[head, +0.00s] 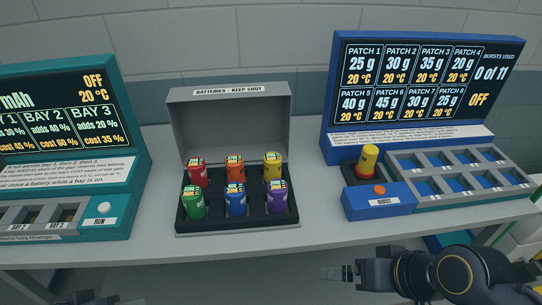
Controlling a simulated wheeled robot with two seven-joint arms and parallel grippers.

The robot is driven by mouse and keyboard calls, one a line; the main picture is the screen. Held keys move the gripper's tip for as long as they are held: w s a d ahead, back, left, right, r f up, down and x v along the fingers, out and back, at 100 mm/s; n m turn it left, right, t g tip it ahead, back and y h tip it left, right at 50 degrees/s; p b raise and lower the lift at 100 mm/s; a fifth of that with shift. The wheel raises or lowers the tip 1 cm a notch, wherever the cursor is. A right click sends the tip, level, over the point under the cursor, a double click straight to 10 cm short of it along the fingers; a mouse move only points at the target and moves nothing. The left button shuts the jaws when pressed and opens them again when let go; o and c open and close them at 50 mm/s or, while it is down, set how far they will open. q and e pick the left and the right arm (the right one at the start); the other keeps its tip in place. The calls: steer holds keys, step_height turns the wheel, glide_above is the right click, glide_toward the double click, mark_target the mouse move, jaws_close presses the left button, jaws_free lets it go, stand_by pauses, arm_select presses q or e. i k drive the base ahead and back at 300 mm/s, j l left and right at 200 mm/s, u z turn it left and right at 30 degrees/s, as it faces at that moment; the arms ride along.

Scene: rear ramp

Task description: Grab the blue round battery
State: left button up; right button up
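The blue round battery (236,203) stands upright in the front row of an open grey battery box (237,231), between a green battery (193,204) and a purple one (277,199). Its top carries small yellow and white print. My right gripper (330,273) is low at the right, pointing left, in front of the bench and apart from the box. Its finger gap cannot be made out. Only a dark tip of my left gripper (82,299) shows at the bottom left edge. Neither gripper touches the battery.
Red (195,172), orange (235,171) and yellow (273,168) batteries stand behind in the box, whose lid (230,125) is raised. A teal bay console (110,180) stands left. A blue patch console (400,140) and boost block (380,203) with a yellow-red cylinder (369,159) stand right.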

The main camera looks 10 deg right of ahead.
mark_target(235, 194)
steer(key=l+u, duration=0.15)
steer(key=u, duration=0.25)
steer(key=l+u, duration=0.15)
steer(key=u, duration=0.3)
steer(key=l+u, duration=0.15)
steer(key=u, duration=0.25)
steer(key=l+u, duration=0.15)
steer(key=u, duration=0.3)
steer(key=k+l+u, duration=0.1)
steer(key=u, duration=0.3)
steer(key=k+l, duration=0.35)
steer(key=l, duration=0.15)
